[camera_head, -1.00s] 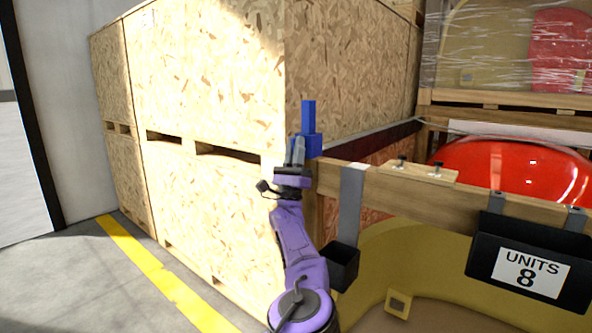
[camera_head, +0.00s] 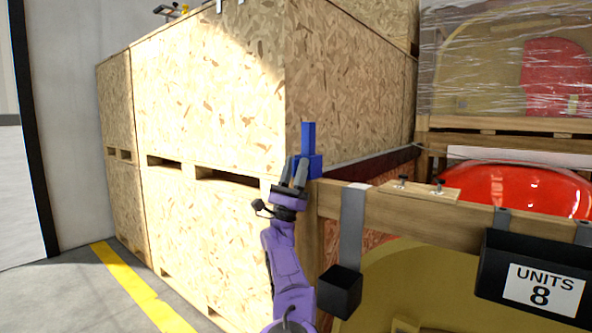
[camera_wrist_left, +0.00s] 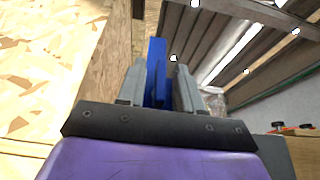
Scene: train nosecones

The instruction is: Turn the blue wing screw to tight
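The blue wing screw (camera_head: 309,138) is at the left end of the wooden beam, by the crate corner. A narrow blue part points straight up from a wider blue block. My left gripper (camera_head: 296,168) is at the left side of the block and its fingers partly hide it. In the left wrist view the blue screw (camera_wrist_left: 156,66) shows between the two fingers (camera_wrist_left: 158,84), which stand apart. The left finger is close to the blue part; a small gap shows on the right. I cannot tell whether either finger touches it. My right gripper is out of view.
Large chipboard crates (camera_head: 210,100) stand close on the left. The wooden beam (camera_head: 400,208) runs to the right, with a black bin (camera_head: 341,291) and a "UNITS 8" holder (camera_head: 536,280) on it. A red nosecone (camera_head: 520,185) lies behind. Open floor is at lower left.

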